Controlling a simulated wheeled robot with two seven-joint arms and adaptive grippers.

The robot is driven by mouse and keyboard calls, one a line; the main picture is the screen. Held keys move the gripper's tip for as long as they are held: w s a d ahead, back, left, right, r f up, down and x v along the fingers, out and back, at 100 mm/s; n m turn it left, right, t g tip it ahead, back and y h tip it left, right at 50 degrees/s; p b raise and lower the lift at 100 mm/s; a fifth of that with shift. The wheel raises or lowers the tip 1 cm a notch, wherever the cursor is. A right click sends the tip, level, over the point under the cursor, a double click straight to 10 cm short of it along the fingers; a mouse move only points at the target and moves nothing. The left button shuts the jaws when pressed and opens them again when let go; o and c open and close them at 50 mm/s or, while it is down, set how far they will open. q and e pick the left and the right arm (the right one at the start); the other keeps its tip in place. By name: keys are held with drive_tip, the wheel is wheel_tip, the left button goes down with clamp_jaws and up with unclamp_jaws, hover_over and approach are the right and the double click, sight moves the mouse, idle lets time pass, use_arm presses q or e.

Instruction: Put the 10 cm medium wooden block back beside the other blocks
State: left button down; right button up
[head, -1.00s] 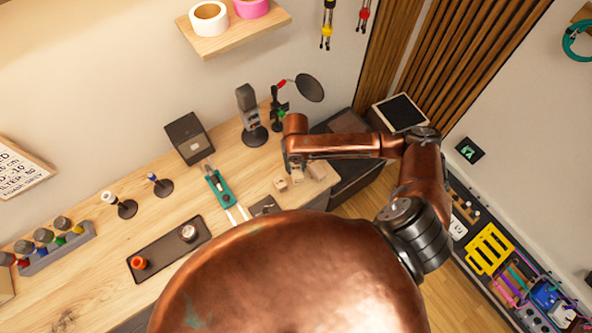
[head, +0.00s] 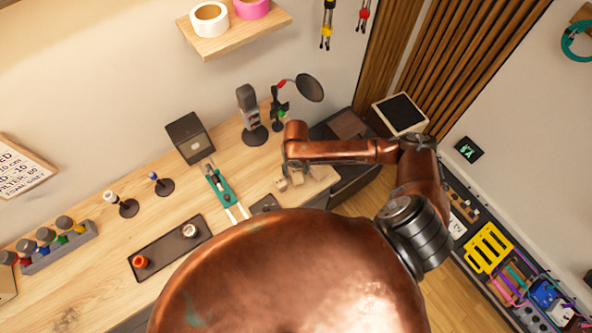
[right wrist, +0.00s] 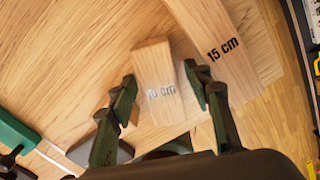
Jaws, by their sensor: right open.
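The medium wooden block marked 10 cm (right wrist: 155,72) lies between the fingers of my right gripper (right wrist: 160,84) in the right wrist view. The fingers are open, one on each side of the block, with gaps showing. The longer block marked 15 cm (right wrist: 218,50) is just to its right, apart from it. In the head view my right gripper (head: 286,168) is over the small wooden blocks (head: 296,179) at the right end of the wooden table, partly covering them. My left gripper is not in view.
A teal-handled tool (head: 219,188) lies left of the blocks. A grey microphone (head: 251,112) stands behind them, with a round dark filter (head: 309,88) on a stand. A dark tray (head: 170,250) holds small items. The table's edge is close on the right.

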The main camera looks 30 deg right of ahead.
drive_tip(key=shift+r, duration=0.1)
wheel_tip(320, 180, up, 12)
drive_tip(key=b, duration=0.1)
drive_tip(key=shift+b, duration=0.3)
idle(0.6)
